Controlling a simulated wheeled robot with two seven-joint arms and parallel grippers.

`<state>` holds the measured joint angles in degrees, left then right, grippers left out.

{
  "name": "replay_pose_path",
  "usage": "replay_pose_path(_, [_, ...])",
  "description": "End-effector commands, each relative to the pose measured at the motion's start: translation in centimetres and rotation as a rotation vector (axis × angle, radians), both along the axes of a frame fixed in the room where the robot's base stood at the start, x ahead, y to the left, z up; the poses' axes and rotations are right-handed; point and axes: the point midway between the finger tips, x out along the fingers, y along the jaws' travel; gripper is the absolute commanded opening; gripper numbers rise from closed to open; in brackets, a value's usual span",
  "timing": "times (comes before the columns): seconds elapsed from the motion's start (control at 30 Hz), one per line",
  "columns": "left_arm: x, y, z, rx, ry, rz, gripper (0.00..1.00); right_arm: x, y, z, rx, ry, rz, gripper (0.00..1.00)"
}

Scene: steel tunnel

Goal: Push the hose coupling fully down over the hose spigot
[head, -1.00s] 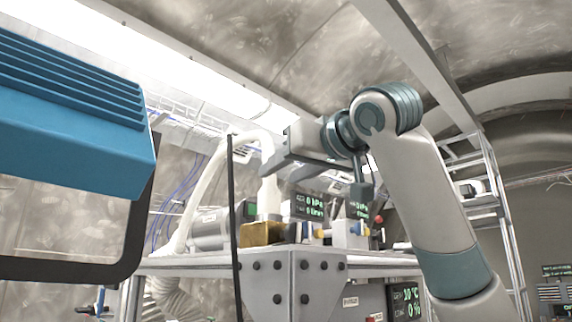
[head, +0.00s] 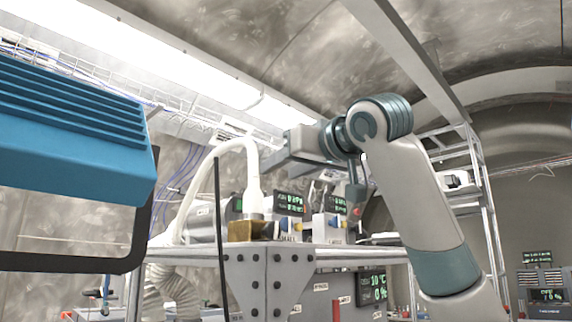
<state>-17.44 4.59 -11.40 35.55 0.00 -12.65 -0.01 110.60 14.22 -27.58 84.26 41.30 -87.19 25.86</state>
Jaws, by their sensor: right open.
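The white hose (head: 207,168) arches up from the left and bends down into a pale upright coupling (head: 254,199). The coupling's lower end stands at a brass-coloured block (head: 253,230) on the bench. The spigot cannot be made out; the coupling or block hides it. My right gripper (head: 268,162) comes in from the right, level with the top of the coupling. It is open, with its fingertips close beside the hose; I cannot tell whether they touch it. My left gripper is out of view.
A blue ribbed housing (head: 75,135) with a dark frame fills the near left. A thin dark upright (head: 220,240) passes in front of the bench. Small display units (head: 290,203) stand right of the block. A ladder-like rack (head: 480,200) stands at the right.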

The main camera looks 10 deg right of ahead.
Motion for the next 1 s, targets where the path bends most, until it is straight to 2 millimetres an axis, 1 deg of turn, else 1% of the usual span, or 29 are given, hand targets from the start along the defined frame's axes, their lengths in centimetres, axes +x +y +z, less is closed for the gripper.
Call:
replay_pose_path(0.1, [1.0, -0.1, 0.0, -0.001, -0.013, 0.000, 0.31, 0.0, 0.0, 0.0, 0.000, 0.000, 0.000, 0.43])
replay_pose_path(0.23, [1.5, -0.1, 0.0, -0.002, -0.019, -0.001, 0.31, 0.0, 0.0, 0.0, 0.000, 0.000, 0.000, 0.43])
replay_pose_path(0.37, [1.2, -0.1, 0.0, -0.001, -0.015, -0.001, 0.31, 0.0, 0.0, 0.0, 0.000, 0.000, 0.000, 0.43])
replay_pose_path(0.6, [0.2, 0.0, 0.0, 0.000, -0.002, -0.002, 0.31, 0.0, 0.0, 0.0, 0.000, 0.000, 0.000, 0.43])
replay_pose_path(1.0, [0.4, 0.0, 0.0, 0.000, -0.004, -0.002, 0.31, 0.0, 0.0, 0.0, 0.000, 0.000, 0.000, 0.43])
